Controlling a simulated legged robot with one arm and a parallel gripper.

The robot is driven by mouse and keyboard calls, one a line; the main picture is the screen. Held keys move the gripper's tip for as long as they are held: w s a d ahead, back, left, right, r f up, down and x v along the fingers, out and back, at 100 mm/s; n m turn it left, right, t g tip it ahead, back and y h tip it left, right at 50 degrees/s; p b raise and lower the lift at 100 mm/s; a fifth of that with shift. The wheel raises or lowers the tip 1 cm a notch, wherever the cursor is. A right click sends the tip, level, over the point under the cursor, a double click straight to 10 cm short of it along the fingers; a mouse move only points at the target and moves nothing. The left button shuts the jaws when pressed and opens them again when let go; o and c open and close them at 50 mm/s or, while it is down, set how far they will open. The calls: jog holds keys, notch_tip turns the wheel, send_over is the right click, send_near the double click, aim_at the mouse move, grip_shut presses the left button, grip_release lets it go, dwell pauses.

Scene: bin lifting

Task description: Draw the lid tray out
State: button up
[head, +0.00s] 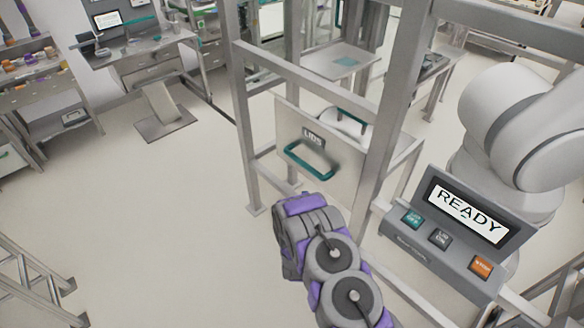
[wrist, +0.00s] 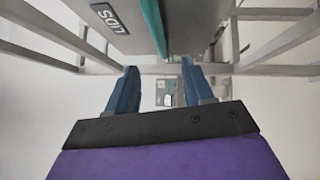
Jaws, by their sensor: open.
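The lid tray (head: 290,155) has a pale front panel with a dark "LIDS" label and sits in a grey metal frame. A teal bar handle (head: 310,163) stands out from its front. In the wrist view the tray front (wrist: 115,35) is at the top, with the handle (wrist: 153,27) beside the label. My gripper (wrist: 158,70) has its two blue fingers apart with nothing between them. The handle lies just beyond the fingertips in the picture, in line with the gap. In the head view my arm is below the tray and my fingers are hidden.
The frame's upright post (head: 392,120) stands right of the tray. A console (head: 440,235) reading "READY" is mounted at the right, by a white robot arm (head: 520,140). A bench (head: 135,50) and shelves (head: 35,75) stand further back.

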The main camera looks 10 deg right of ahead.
aim_at(304, 167)
jog(key=w+b, duration=0.1)
jog(key=w, duration=0.4)
jog(key=w+d+r+b, duration=0.1)
jog(key=w, duration=0.5)
jog(key=w+r+b, duration=0.1)
jog(key=w, duration=0.4)
jog(key=shift+w+d, duration=0.3)
jog(key=shift+d, duration=0.05)
grip_shut()
dwell(0.3)
